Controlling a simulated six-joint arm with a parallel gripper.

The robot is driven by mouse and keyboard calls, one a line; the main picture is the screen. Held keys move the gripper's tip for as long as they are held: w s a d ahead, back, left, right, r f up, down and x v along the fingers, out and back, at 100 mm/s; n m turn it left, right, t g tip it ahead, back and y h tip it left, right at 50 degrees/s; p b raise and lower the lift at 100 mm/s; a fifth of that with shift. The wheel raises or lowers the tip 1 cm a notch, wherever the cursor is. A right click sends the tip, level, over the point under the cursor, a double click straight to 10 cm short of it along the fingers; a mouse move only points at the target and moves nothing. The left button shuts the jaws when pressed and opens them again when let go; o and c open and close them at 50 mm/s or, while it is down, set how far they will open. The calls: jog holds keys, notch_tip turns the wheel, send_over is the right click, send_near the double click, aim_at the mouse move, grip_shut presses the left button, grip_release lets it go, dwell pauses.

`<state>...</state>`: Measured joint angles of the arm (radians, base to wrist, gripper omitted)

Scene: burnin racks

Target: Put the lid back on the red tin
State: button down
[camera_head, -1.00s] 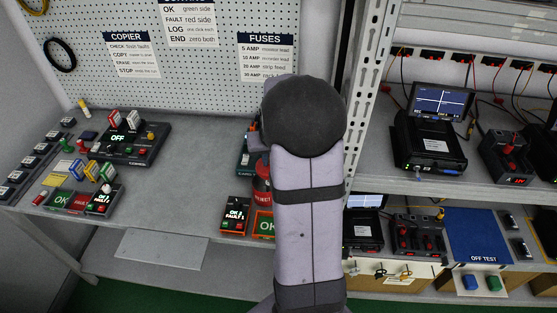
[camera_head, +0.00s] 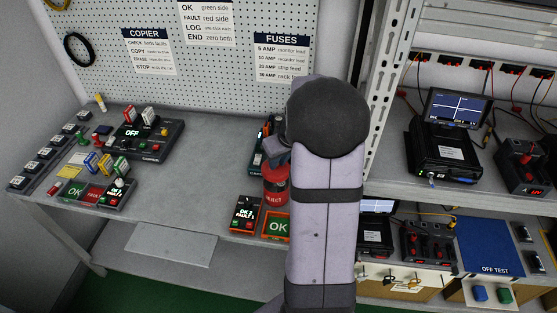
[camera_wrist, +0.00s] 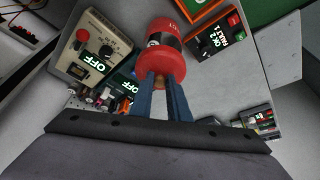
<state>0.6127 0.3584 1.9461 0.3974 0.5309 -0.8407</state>
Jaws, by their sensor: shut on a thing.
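The red tin (camera_head: 275,197) stands on the bench at the left of my arm, partly hidden by it. It also shows in the wrist view (camera_wrist: 172,25), with a dark band and white lettering. My gripper (camera_wrist: 161,84) is shut on the small tan knob of the red lid (camera_wrist: 165,57). The lid lies in line with the tin, at its gripper-side end.
An orange-edged OK tray (camera_head: 277,227) and an OK/FAULT box (camera_head: 245,214) stand close in front of the tin. A beige OFF device (camera_wrist: 92,52) is beside it. A rack post (camera_head: 381,75) rises right of my arm. The bench's middle is clear.

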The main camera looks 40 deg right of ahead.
aim_at(279, 169)
jog(key=shift+f+b, duration=1.35)
jog(key=shift+f, duration=0.75)
jog(key=shift+f+b, duration=1.05)
jog(key=shift+b, duration=0.05)
jog(key=shift+f+b, duration=0.15)
jog(key=shift+b, duration=0.65)
dwell(0.6)
dwell(0.4)
jog(key=c, duration=1.1)
grip_release()
